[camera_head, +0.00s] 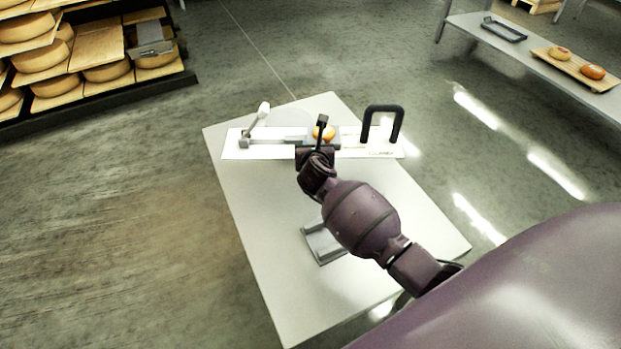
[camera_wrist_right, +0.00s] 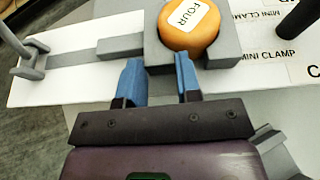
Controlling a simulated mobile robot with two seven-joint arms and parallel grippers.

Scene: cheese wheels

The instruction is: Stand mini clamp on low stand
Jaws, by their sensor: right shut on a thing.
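A grey device, which I take to be the mini clamp (camera_wrist_right: 222,45), lies on a white board with "MINI CLAMP" labels beside it. An orange round piece (camera_wrist_right: 190,25) with a "FOUR" label sits in its block, also visible in the head view (camera_head: 324,133). My right gripper (camera_wrist_right: 159,77) is at the near side of this block, its blue fingers apart with grey material between them. The exact contact is hard to see. A low grey stand (camera_head: 312,244) is on the table, partly hidden by my right arm. My left gripper is not in view.
The white board (camera_head: 237,151) lies across the far end of the pale table (camera_head: 265,235). A black U-shaped handle (camera_head: 383,110) stands upright at its right; a grey lever (camera_head: 256,122) is at its left. The table's left and near parts are clear. Cheese racks stand farther off.

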